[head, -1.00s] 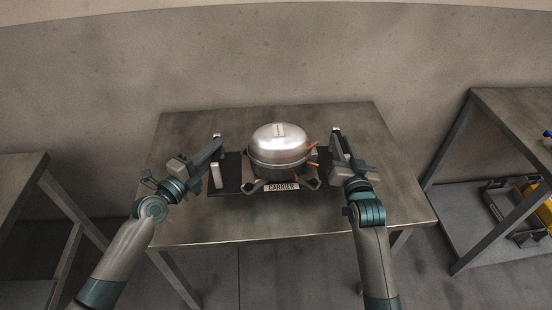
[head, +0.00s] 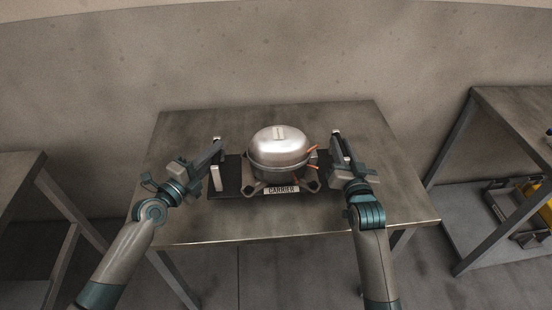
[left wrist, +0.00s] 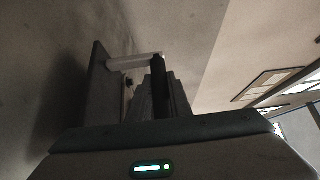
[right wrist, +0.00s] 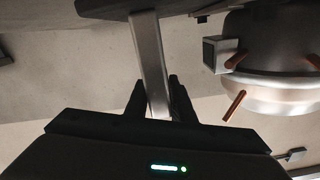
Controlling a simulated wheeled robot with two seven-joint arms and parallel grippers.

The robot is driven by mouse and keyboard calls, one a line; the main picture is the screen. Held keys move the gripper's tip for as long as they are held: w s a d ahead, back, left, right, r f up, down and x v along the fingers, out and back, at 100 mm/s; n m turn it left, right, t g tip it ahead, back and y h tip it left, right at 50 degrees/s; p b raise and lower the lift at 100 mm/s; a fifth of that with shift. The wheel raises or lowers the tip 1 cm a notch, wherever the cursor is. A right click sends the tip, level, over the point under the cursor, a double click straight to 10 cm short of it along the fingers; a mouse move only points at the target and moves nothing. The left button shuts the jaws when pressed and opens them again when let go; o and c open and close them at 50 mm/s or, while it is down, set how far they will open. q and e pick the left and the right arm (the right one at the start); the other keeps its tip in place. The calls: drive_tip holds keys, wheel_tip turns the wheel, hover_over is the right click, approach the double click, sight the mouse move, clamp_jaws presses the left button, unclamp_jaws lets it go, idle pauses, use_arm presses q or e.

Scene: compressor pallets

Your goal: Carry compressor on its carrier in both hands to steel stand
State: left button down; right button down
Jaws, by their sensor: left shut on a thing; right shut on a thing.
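The compressor (head: 280,152), a silver dome with copper stubs, sits upright on the black carrier (head: 228,178), which has a CARRIER label at its front. It also shows in the right wrist view (right wrist: 275,85). My left gripper (head: 216,153) is shut on the carrier's left handle, a bar between two pale posts; the left wrist view shows the handle (left wrist: 135,61) at its fingers. My right gripper (head: 338,152) is shut on the right handle (right wrist: 148,55). The carrier is over the middle metal table; I cannot tell whether it touches it.
The middle table (head: 290,225) has bare top around the carrier. Another metal table (head: 20,170) stands at the left, and a metal stand (head: 510,115) at the right has a lower shelf with a dark crate and something yellow. I cannot tell which is the steel stand. Gaps separate them.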

use_arm(q)
drive_tip(key=shift+w+a+f+b, duration=0.15)
drive_tip(key=shift+f+b, duration=0.55)
drive_tip(key=shift+b, duration=0.4)
use_arm(e)
drive_tip(key=shift+f, duration=0.75)
use_arm(q)
drive_tip(key=c, duration=2)
unclamp_jaws()
drive_tip(key=shift+f, duration=0.6)
drive_tip(key=shift+c, duration=0.2)
use_arm(e)
drive_tip(key=c, duration=1.9)
unclamp_jaws()
drive_tip(key=shift+f, duration=0.6)
drive_tip(key=shift+c, duration=0.2)
use_arm(q)
drive_tip(key=o, duration=0.4)
drive_tip(key=shift+s+r, duration=0.2)
use_arm(e)
drive_tip(key=o, duration=0.4)
drive_tip(key=shift+s+r, duration=0.1)
drive_tip(key=shift+r, duration=0.05)
use_arm(q)
drive_tip(key=shift+s+r, duration=0.15)
drive_tip(key=shift+s, duration=0.1)
use_arm(e)
drive_tip(key=shift+s+r, duration=0.2)
drive_tip(key=shift+f, duration=0.1)
